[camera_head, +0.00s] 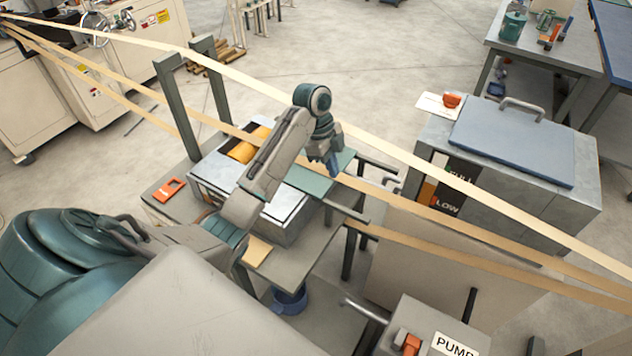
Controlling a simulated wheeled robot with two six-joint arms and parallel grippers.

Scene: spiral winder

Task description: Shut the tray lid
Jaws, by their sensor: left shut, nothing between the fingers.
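My left arm reaches in from the lower left, over a silver metal tray (292,232) on a stand. My left gripper (334,168) is shut and empty, above the tray's right end by a flat teal plate (310,183). I cannot tell whether it touches the plate. An orange-yellow roller (247,147) shows at the tray's far left end. My arm hides much of the tray's top. A blue-grey lid (512,138) with a grey handle (523,106) lies flat on a grey box at the right. My right gripper is out of view.
Tan bands (437,178) run diagonally across the scene, close to my left gripper. Dark upright posts (178,105) stand behind the tray. A box marked PUMP (455,346) is at the bottom right. Open floor (370,75) lies beyond.

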